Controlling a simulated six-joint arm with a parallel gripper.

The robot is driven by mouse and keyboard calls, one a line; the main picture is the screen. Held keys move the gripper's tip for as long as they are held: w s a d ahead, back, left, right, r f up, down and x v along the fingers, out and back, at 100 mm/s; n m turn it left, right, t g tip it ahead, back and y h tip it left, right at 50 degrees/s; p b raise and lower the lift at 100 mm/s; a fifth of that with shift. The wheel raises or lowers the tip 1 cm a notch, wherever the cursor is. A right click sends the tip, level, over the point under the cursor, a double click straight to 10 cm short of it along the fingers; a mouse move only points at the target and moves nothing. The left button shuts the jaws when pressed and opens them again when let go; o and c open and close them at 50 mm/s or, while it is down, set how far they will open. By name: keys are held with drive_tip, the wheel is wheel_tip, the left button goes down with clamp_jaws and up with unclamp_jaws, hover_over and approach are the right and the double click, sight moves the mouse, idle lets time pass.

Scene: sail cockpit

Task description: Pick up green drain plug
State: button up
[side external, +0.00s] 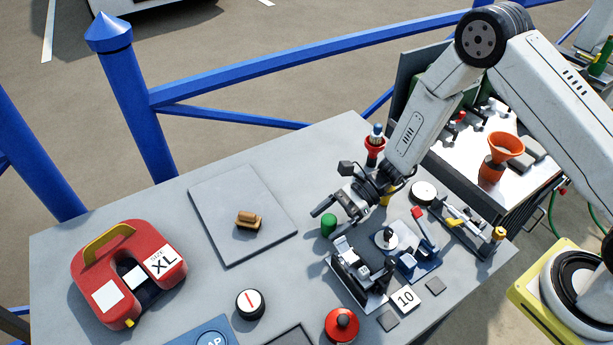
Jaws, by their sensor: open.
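The green drain plug (328,225) is a small green cylinder standing upright on the grey table (75,250), right of the square grey plate. My gripper (331,222) reaches in from the upper right, low over the table. It is open, and its fingers are close around or beside the green plug. One finger shows just above and left of the plug. I cannot tell from this view whether the fingers touch it. The plug's top and front are visible.
A metal fixture (358,278) stands just below the plug. A grey plate (215,215) with a brown piece (248,221) lies left. A red case (128,265) is at far left. A black-and-white knob (250,304) and red button (342,324) are in front. A red-orange holder (375,147) stands behind.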

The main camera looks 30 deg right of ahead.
idle(0.5)
clamp_jaws()
drive_tip(key=shift+r, duration=0.1)
drive_tip(key=shift+r, duration=0.6)
drive_tip(key=s+d+r, duration=0.4)
drive_tip(key=s+r, duration=0.7)
drive_tip(key=s, duration=0.2)
drive_tip(key=shift+d+r, duration=0.3)
drive_tip(key=shift+d, duration=0.1)
